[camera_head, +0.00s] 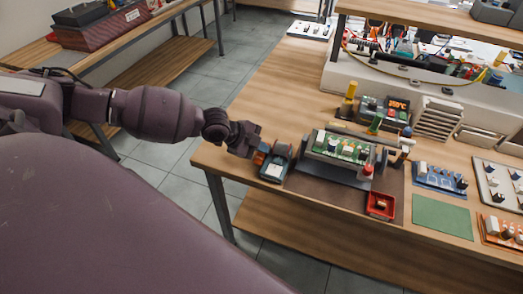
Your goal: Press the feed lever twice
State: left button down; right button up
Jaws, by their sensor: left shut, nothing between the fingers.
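My left gripper (248,148) is at the table's left front corner, shut and empty. Its fingers are right beside a small dark teal device (277,158) with a pale label on its front. An orange part (260,158), possibly the feed lever, shows at the device's left side, just below my fingertips. I cannot tell whether the fingers touch it. My right gripper is not in view.
A holder with a green circuit board (340,149) stands on a brown mat, right of the device. A red tray (381,204), a green mat (441,217) and a blue board (440,178) lie further right. A soldering station (384,113) stands behind.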

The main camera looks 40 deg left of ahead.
pick_arm(q)
jog(key=shift+f, duration=0.2)
jog(key=shift+s+f, duration=0.25)
dwell(0.3)
jog(key=shift+w+r+p, duration=0.2)
jog(key=shift+r+p, duration=0.15)
jog(key=shift+r, duration=0.9)
